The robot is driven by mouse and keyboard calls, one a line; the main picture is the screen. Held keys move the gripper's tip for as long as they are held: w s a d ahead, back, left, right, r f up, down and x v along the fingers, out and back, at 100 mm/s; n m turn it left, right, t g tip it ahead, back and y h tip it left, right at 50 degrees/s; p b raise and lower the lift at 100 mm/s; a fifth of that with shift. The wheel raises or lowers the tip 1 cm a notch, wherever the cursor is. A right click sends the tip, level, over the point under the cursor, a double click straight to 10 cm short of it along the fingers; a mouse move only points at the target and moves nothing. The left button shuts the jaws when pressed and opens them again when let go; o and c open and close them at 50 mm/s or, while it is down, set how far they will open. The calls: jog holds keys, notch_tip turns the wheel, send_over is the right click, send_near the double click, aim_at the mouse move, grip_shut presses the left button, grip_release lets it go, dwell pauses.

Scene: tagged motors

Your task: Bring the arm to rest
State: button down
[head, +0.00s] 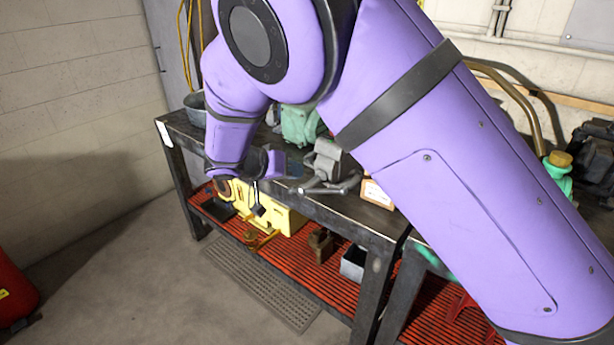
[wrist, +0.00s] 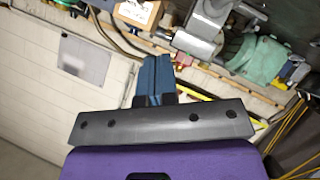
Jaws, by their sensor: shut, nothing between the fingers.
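My purple arm fills much of the head view, reaching from the lower right up and over, then down to the left above the workbench. My gripper (wrist: 154,80) shows in the wrist view as two blue fingers pressed together in front of a dark bar. Nothing is between them. In the head view the arm's end is small and dark, beside the grey vise (head: 328,165), and its fingers are hard to make out. The vise also shows in the wrist view (wrist: 205,25), beyond the fingertips. I cannot tell the exact gap between them.
A yellow case (head: 275,214) sits on the red lower shelf (head: 330,278). A red object (head: 14,288) stands at far left.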

jog(key=s+d+r+n+g+y, duration=0.1)
jog(key=s+d+r+g+y, duration=0.3)
jog(key=d+r, duration=0.6)
jog(key=s+d+r+g+y, duration=0.15)
jog(key=s+d+r, duration=0.45)
jog(key=d, duration=0.7)
jog(key=s+d+r+n+t+y, duration=0.1)
jog(key=s+d, duration=0.4)
jog(key=s, duration=0.6)
jog(key=s+d+r+n+t+y, duration=0.2)
jog(key=s+d+r+t+y, duration=0.1)
jog(key=s, duration=0.7)
jog(key=d+r+y, duration=0.1)
jog(key=d+r, duration=0.1)
jog(key=d, duration=0.1)
jog(key=shift+s, duration=0.35)
